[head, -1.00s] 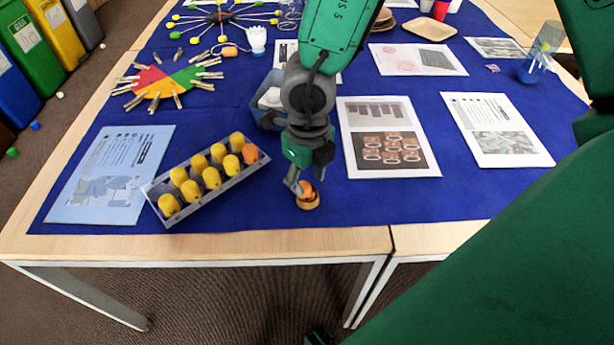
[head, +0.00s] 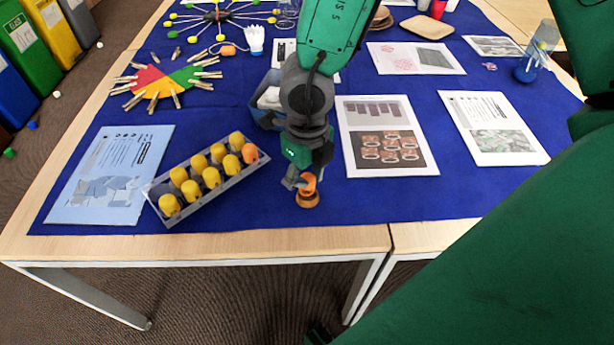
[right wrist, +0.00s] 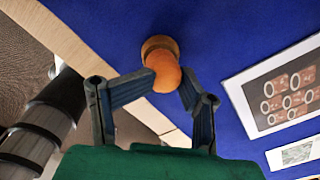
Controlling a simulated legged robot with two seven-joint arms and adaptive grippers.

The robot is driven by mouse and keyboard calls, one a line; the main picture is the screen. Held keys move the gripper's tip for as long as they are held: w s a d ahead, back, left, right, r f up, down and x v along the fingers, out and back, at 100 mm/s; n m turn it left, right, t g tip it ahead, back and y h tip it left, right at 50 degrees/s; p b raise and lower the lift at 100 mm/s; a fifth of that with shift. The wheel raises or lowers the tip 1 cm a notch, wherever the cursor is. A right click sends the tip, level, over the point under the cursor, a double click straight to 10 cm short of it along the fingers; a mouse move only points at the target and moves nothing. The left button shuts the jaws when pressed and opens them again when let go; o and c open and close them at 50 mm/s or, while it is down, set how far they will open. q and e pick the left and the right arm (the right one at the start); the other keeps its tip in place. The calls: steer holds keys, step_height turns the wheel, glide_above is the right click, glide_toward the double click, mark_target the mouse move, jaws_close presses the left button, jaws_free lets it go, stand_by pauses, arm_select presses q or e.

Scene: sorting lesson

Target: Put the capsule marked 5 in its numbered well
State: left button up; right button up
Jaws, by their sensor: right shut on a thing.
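An orange capsule (head: 309,183) stands upright at a small brown round holder (head: 308,200) near the table's front edge. My right gripper (head: 303,182) is shut on this capsule, coming from above. In the right wrist view the capsule (right wrist: 163,70) is between the two fingers, with the brown holder (right wrist: 158,44) just beyond it. I cannot tell whether capsule and holder still touch. I can read no number. A grey tray (head: 206,199) to the left holds two rows of yellow capsules and one orange capsule (head: 250,153) at its right end. The far row's left-end well (head: 160,189) looks empty.
A blue bin (head: 262,112) stands behind my right gripper. A blue printed sheet (head: 108,178) lies left of the tray, and a white sheet (head: 385,165) lies to the right. Blue cloth is clear between the tray and the holder.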

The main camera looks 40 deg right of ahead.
steer(key=shift+r+p, duration=2.65)
steer(key=shift+r, duration=0.3)
steer(key=shift+f, duration=0.1)
steer(key=shift+c, duration=0.8)
